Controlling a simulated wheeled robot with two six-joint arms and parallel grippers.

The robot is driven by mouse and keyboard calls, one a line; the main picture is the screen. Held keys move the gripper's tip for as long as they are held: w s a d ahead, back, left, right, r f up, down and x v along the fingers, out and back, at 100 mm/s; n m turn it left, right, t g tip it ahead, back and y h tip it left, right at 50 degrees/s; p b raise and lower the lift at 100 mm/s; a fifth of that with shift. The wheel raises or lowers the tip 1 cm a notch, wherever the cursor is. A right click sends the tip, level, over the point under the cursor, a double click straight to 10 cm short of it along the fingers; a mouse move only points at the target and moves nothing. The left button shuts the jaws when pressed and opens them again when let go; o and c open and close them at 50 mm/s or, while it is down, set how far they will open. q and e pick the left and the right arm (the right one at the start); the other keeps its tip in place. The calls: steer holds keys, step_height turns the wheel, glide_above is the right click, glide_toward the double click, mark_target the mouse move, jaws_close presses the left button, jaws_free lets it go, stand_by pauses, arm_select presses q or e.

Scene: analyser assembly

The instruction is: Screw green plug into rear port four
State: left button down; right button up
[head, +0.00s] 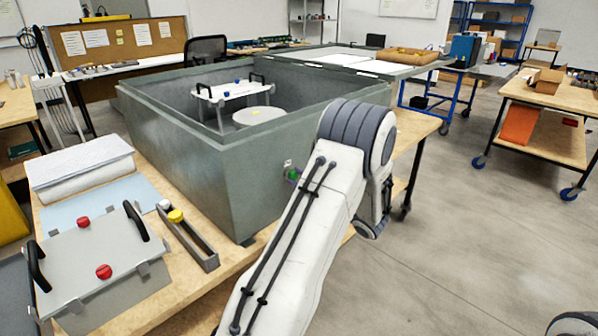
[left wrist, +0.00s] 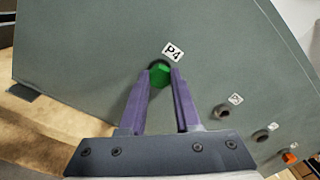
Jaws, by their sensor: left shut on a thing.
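In the left wrist view, the green plug (left wrist: 160,74) sits against the grey analyser wall (left wrist: 110,45), just below a white label reading P4 (left wrist: 173,52). My left gripper (left wrist: 160,78) has its two purple fingers closed on the plug's sides. The port behind the plug is hidden by it, so I cannot tell how deep it sits. In the head view, a bit of the green plug (head: 293,174) shows at the side of the analyser box (head: 190,140), beside my left arm, which hides the gripper. My right gripper is not in view.
Further ports (left wrist: 222,111) with labels run along the wall to the right, the last with an orange plug (left wrist: 289,157). In the head view, a rack with a yellow plug (head: 176,216) and a grey panel with red knobs (head: 100,262) lie on the bench (head: 190,299).

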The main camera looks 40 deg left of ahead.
arm_select(q)
steer(key=m+p, duration=0.2)
steer(key=m, duration=0.1)
steer(key=m+p, duration=0.1)
steer(key=p, duration=0.1)
steer(key=shift+w+r, duration=0.2)
steer(key=shift+r, duration=0.1)
steer(key=m+p, duration=0.4)
steer(key=shift+m, duration=0.4)
steer(key=m+p, duration=0.3)
steer(key=shift+m+p, duration=0.3)
steer(key=shift+m, duration=0.1)
steer(key=m+p, duration=0.2)
steer(key=m, duration=0.1)
steer(key=shift+w+m, duration=0.1)
steer(key=shift+m, duration=0.2)
steer(key=m+p, duration=0.2)
steer(key=shift+m, duration=0.4)
steer(key=shift+f+m, duration=0.2)
steer(key=shift+m, duration=0.4)
steer(key=c, duration=0.7)
jaws_free()
steer(key=shift+c, duration=0.2)
